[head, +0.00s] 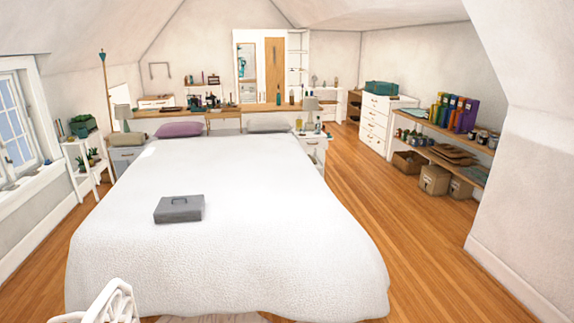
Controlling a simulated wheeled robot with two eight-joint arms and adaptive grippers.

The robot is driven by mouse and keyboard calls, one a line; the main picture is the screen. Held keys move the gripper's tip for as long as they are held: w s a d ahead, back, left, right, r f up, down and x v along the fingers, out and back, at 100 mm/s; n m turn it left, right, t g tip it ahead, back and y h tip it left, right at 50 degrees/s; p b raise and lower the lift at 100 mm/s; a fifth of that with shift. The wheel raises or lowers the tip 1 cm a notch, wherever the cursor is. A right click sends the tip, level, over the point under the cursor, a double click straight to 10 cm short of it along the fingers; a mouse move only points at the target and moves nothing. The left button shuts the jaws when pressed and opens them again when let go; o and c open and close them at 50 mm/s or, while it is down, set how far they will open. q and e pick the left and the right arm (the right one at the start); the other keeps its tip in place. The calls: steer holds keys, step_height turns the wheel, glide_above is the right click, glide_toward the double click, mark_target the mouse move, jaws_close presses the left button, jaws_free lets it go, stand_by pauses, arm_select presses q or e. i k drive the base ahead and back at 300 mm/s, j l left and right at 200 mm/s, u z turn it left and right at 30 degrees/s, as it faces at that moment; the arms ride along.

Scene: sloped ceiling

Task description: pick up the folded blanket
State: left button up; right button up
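A flat grey rectangular item (179,209) lies on the white bed (240,255), left of the middle. It has a thin front side and a small darker handle-like mark on top. It is the only folded-looking item on the bed's open surface, but I cannot tell for sure that it is cloth. Nothing touches it from above.
A purple pillow (180,129) and a pale pillow (268,126) lie at the bed's head. Wood floor (420,245) is clear on the right, before low shelves (455,138) with boxes.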

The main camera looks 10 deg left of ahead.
mark_target(171, 209)
steer(key=i+j+u, duration=0.1)
steer(key=i+u, duration=0.25)
steer(key=i, duration=0.2)
steer(key=i+u, duration=0.35)
steer(key=i, duration=0.2)
steer(key=i+u, duration=0.15)
steer(key=i, duration=1.95)
